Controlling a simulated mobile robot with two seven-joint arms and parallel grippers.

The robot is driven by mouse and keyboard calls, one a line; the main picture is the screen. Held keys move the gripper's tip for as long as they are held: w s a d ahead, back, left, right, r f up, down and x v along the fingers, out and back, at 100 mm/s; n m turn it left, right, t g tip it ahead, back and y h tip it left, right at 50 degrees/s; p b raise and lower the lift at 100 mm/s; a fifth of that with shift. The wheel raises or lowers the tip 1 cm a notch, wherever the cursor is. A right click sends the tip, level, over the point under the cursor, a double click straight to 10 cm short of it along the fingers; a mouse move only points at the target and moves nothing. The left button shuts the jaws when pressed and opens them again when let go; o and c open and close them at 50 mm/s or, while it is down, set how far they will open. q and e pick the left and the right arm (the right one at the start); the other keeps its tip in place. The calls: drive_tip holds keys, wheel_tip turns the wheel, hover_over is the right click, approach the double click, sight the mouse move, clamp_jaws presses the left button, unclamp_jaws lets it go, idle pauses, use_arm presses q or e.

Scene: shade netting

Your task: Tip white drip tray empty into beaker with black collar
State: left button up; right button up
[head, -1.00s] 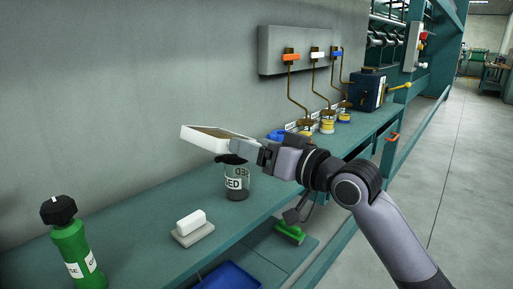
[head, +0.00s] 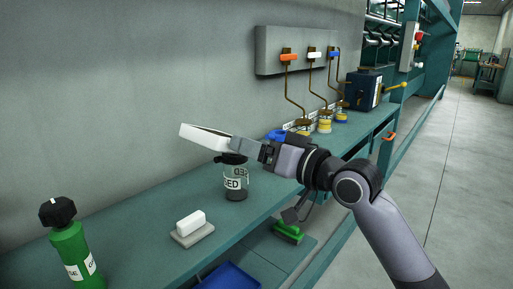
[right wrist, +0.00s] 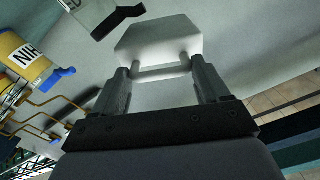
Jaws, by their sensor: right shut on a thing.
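The white drip tray (head: 205,137) is in the head view, tilted over the beaker. Little of its inside shows, so I cannot tell what it holds. My right gripper (head: 262,152) is shut on the tray's right end. In the right wrist view the tray (right wrist: 158,38) sits beyond the fingers (right wrist: 160,72), its handle bar between them. The clear beaker with a black collar (head: 236,182) stands upright on the bench just below the tray, its label partly reading "SED". Part of the labelled beaker and its dark spout (right wrist: 125,17) show in the wrist view. My left gripper is not in view.
A green bottle with a black cap (head: 72,245) and a white block on a grey base (head: 192,229) stand on the bench (head: 135,230). Yellow-banded containers (head: 324,124) stand behind, under the taps. A blue bin (head: 228,277) and green brush (head: 288,232) are lower down.

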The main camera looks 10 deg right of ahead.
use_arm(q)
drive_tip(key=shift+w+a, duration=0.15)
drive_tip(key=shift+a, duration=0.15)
use_arm(e)
drive_tip(key=shift+m, duration=0.6)
